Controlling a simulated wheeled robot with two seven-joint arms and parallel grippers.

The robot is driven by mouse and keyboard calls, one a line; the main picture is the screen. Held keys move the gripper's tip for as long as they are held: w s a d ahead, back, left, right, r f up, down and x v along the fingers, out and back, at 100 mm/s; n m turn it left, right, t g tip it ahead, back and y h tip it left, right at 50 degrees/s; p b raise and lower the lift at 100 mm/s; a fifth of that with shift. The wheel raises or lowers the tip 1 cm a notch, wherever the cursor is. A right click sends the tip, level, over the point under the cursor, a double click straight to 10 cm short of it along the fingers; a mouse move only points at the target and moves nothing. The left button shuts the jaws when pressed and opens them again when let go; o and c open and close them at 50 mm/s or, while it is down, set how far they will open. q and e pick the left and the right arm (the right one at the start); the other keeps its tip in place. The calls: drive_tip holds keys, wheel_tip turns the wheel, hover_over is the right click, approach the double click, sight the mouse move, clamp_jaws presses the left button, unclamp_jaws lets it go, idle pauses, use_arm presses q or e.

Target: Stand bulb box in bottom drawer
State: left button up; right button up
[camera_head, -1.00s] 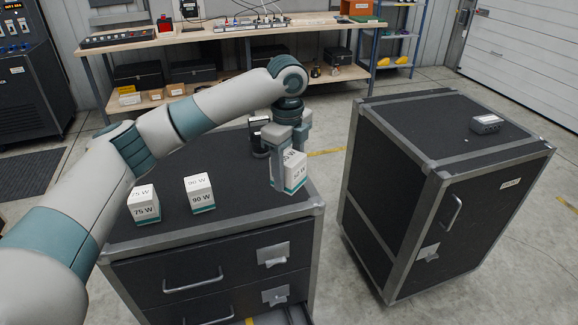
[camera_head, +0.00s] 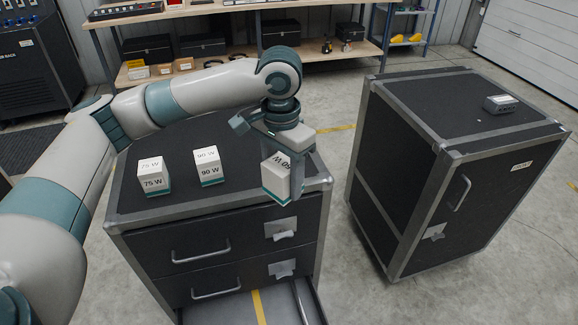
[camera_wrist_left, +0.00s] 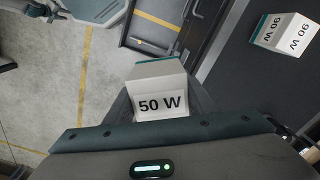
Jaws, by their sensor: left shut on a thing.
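My left gripper (camera_head: 281,165) is shut on a white bulb box (camera_head: 276,182) with a teal band, and holds it tilted in the air beyond the front right edge of the dark drawer cabinet (camera_head: 140,230). The left wrist view shows its "50 W" label (camera_wrist_left: 161,105) between the fingers. The bottom drawer (camera_head: 283,303) is pulled out below, with a yellow strip inside; its lower part is cut off by the frame. In the left wrist view a dark part (camera_wrist_left: 38,10) at the top left may be my right gripper; its jaws are unclear.
A 75 W box (camera_head: 153,178) and a 90 W box (camera_head: 208,166) stand on the cabinet top. The two upper drawers look shut. A second dark cabinet (camera_head: 400,185) stands to the right, with floor between. A workbench (camera_head: 330,60) is behind.

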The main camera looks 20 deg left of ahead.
sight(275, 191)
use_arm(q)
drive_tip(key=s+n, duration=0.3)
drive_tip(key=n, duration=0.1)
drive_tip(key=shift+s+a+f+n, duration=0.1)
drive_tip(key=shift+s+a+n, duration=0.05)
drive_tip(key=shift+s+n, duration=0.2)
